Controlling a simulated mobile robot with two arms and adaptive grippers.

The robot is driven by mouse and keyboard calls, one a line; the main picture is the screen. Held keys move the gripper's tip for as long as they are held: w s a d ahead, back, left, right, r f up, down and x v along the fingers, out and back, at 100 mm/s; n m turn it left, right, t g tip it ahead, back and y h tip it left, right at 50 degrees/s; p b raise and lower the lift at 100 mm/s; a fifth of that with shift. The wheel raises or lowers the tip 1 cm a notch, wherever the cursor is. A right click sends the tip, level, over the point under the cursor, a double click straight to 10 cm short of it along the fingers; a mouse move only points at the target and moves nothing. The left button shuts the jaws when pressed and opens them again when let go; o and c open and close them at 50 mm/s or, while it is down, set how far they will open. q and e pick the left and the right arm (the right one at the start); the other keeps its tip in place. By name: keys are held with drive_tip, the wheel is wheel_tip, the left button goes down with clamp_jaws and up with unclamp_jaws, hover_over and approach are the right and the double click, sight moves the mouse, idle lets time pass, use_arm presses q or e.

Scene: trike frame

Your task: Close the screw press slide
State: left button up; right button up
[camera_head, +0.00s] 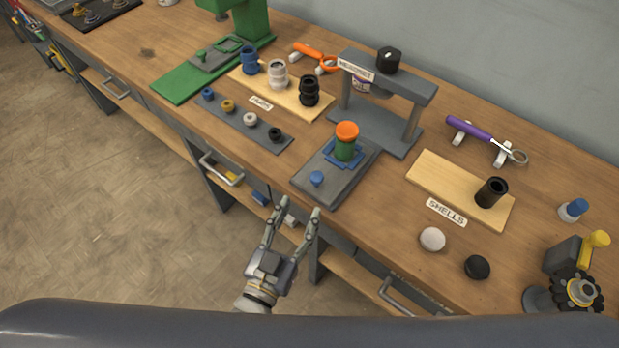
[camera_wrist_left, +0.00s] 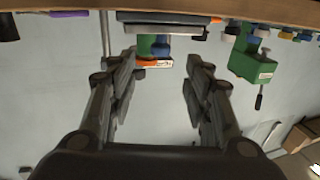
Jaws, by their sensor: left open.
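The screw press (camera_head: 427,95) is a grey frame with a black knob on top, standing at the back of the bench. Its grey slide (camera_head: 331,190) sticks out in front of the frame toward the bench's front edge. A blue knob (camera_head: 316,179) stands at the slide's front end. A blue holder on the slide carries a green cylinder (camera_head: 345,150) with an orange cap. My left gripper (camera_head: 296,211) is open and empty, apart from the slide, near the bench's front edge. Its open fingers show in the left wrist view (camera_wrist_left: 162,75). My right gripper is not seen.
Left of the slide is a grey strip (camera_head: 228,116) with several small rings. Right of it are a wooden shells board (camera_head: 450,181), a white knob (camera_head: 432,239) and a black knob (camera_head: 477,266). A drawer handle (camera_head: 222,170) juts from the bench front.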

sight(314, 183)
use_arm(q)
drive_tip(key=p+x, duration=0.1)
drive_tip(key=x, duration=0.8)
drive_tip(key=shift+p, duration=0.4)
drive_tip(key=shift+x, duration=0.8)
clamp_jaws()
